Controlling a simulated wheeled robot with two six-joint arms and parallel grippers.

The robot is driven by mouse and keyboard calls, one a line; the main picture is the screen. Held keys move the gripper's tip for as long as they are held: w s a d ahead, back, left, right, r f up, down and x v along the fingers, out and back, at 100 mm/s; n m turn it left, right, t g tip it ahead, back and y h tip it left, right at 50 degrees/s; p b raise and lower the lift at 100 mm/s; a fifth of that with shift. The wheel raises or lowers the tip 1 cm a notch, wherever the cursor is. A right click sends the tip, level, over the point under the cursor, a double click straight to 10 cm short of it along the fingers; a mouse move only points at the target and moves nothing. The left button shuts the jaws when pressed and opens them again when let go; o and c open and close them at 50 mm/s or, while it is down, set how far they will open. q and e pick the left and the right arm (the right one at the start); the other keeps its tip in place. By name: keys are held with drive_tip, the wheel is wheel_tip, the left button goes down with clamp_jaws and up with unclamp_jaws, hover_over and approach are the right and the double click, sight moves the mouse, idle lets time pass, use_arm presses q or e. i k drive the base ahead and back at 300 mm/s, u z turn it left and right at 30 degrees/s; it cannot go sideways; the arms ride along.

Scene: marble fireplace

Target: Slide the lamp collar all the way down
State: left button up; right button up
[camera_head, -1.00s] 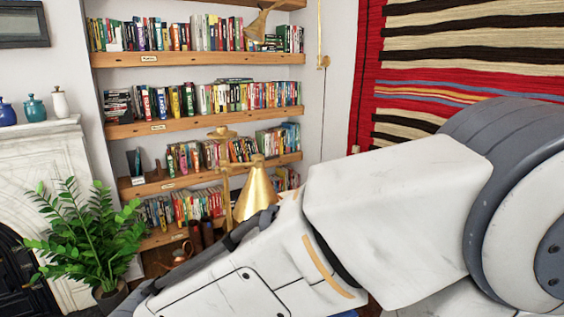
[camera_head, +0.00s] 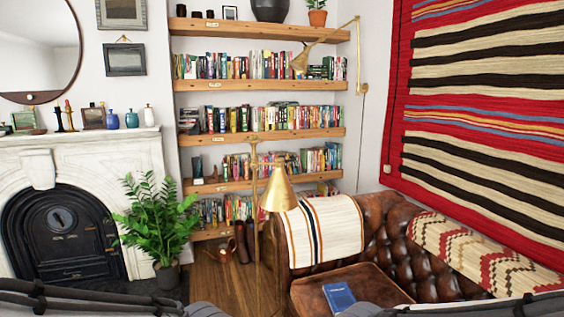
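A brass floor lamp stands in the middle of the view, with a cone-shaped shade (camera_head: 278,192) hanging at the right of its thin upright pole (camera_head: 255,215). A short arm joins the shade to the pole near its upper part. The lamp collar (camera_head: 254,162) appears to be at this joint, high on the pole, but it is too small to make out clearly. Only dark and grey parts of my two arms show along the bottom edge, well apart from the lamp. Neither gripper is in view.
A brown leather sofa (camera_head: 388,225) with a striped throw stands right of the lamp. A leather-topped seat (camera_head: 375,284) with a blue book (camera_head: 339,297) is in front. A potted plant (camera_head: 158,218) and marble fireplace (camera_head: 140,155) are left. Bookshelves (camera_head: 260,135) stand behind. Some wooden floor is clear.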

sight(277, 164)
drive_tip(key=u, duration=0.55)
drive_tip(key=i, duration=0.6)
drive_tip(key=u, duration=0.7)
drive_tip(key=i, duration=0.7)
drive_tip(key=z, duration=0.1)
